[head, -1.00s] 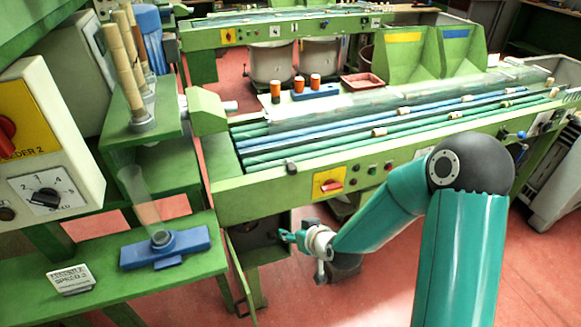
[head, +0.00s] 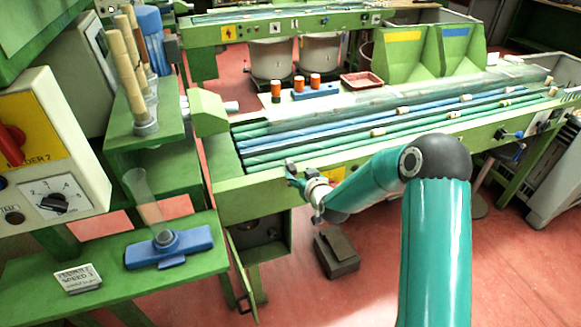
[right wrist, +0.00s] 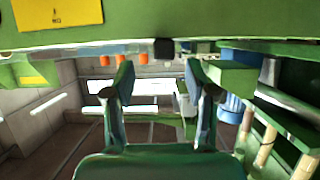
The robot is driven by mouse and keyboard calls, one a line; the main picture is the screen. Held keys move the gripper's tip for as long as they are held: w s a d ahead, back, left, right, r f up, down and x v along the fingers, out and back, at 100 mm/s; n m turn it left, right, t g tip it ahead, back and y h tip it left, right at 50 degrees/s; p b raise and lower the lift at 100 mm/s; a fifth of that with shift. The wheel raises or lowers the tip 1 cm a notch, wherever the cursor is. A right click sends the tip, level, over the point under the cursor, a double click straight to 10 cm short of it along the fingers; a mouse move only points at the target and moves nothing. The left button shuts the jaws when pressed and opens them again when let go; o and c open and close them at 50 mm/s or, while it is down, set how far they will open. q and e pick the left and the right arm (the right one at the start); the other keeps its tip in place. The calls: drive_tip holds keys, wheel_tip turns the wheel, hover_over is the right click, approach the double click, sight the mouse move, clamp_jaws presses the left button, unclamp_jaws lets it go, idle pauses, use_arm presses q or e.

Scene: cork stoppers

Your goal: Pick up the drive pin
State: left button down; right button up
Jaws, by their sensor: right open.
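I cannot surely identify the drive pin. A small dark block (right wrist: 164,48) on the green machine's edge shows in the right wrist view, ahead of and between my fingers; it may be the pin. My right gripper (head: 293,176) is at the left part of the green belt machine's front edge (head: 262,190) in the head view. In the right wrist view my right gripper (right wrist: 158,78) has its fingers spread, with nothing between the tips. Whether it touches the machine I cannot tell. My left gripper is out of view.
A green side table (head: 40,295) holds a blue stand (head: 170,248) and a small sign (head: 77,278) at left. A cabinet door (head: 243,272) hangs open below the machine. A dark box (head: 337,252) sits on the red floor. Orange spools (head: 299,84) stand behind the belts.

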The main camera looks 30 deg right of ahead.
sight(294, 170)
drive_tip(key=shift+w+p, duration=0.4)
drive_tip(key=shift+w, duration=0.15)
drive_tip(key=p+x, duration=0.1)
drive_tip(key=x, duration=0.2)
drive_tip(key=shift+w+a, duration=0.1)
drive_tip(key=shift+w, duration=0.15)
drive_tip(key=shift+w+f+p, duration=0.2)
drive_tip(key=shift+w+p, duration=0.1)
drive_tip(key=shift+w, duration=0.05)
clamp_jaws()
